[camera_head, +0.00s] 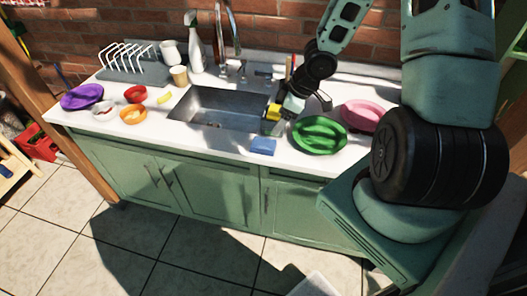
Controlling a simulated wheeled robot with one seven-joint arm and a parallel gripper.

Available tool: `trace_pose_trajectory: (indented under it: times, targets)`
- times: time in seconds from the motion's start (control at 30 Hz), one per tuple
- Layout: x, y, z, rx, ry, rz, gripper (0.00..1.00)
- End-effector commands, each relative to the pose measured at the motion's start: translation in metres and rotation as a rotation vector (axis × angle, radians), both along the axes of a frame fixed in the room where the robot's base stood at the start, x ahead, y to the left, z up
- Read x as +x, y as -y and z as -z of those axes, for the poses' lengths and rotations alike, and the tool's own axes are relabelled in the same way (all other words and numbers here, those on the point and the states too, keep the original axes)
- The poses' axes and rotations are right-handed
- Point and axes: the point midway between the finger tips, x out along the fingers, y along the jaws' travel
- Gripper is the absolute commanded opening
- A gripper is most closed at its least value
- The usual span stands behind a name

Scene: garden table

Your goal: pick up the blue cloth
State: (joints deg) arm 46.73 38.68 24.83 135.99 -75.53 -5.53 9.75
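A small flat blue piece, which looks like the blue cloth (263,146), lies on the white counter at its front edge, just in front of the sink's right end. My gripper (278,112) is above and behind it, over the right rim of the sink, apart from the cloth. A yellow patch shows at the gripper's end; I cannot tell if it is part of the gripper or a separate thing. The fingers are too small and dark to show whether they are open or shut.
A green plate (319,133) lies close to the right of the cloth, with a pink plate (362,115) behind it. The sink (222,108) is open to the left. Bowls, including an orange one (133,115), a purple plate (82,97) and a dish rack (127,57) stand farther left.

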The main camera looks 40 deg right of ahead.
Motion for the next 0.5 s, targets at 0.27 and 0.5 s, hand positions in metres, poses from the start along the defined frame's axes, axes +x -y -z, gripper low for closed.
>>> trace_pose_trajectory:
  times: [0.27,0.5]
  targets:
    - [0.014,-0.012,0.050,0.000,-0.001,-0.002,0.77]
    - [0.022,-0.017,0.066,-0.001,0.000,0.000,0.77]
